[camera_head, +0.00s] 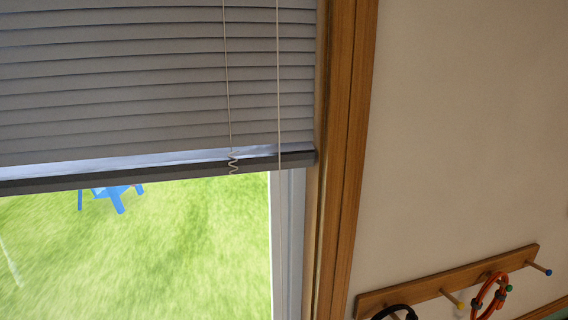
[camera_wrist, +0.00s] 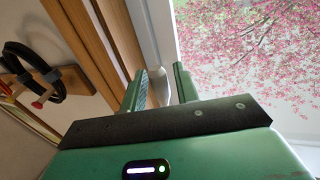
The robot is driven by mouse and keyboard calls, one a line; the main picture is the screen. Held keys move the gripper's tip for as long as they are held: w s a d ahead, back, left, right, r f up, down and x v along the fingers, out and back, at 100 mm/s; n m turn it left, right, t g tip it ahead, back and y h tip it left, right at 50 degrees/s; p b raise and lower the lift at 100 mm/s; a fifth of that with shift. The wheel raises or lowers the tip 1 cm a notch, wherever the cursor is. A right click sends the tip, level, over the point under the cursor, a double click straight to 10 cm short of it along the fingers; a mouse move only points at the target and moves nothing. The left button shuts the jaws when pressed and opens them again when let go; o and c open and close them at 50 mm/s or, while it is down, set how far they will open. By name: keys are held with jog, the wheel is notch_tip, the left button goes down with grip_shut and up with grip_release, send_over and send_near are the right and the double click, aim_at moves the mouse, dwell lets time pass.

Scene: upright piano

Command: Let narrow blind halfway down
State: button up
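The grey slatted blind (camera_head: 150,85) covers the upper part of the window in the head view. Its dark bottom rail (camera_head: 110,178) hangs slightly tilted, with bare glass below. A thin cord (camera_head: 279,110) hangs near the right edge, running below the rail; a second cord (camera_head: 227,70) ends in a squiggle at the rail. My green gripper (camera_wrist: 161,70) shows only in the wrist view, beside the window frame. Its two fingers stand apart. A pale piece (camera_wrist: 157,82) shows between them; I cannot tell whether it is frame or cord end. No grip is visible.
A wooden window frame (camera_head: 345,150) borders the cream wall (camera_head: 460,120). A peg rack (camera_head: 450,282) with an orange loop (camera_head: 490,295) and a black loop (camera_head: 395,312) juts from the wall; the black loop (camera_wrist: 45,75) is left of my gripper in the wrist view.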

jog(key=shift+o, duration=1)
jog(key=shift+s+r, duration=0.15)
jog(key=shift+s, duration=0.25)
jog(key=s+p, duration=0.1)
jog(key=s, duration=0.3)
jog(key=shift+s+a, duration=0.1)
jog(key=shift+a, duration=0.05)
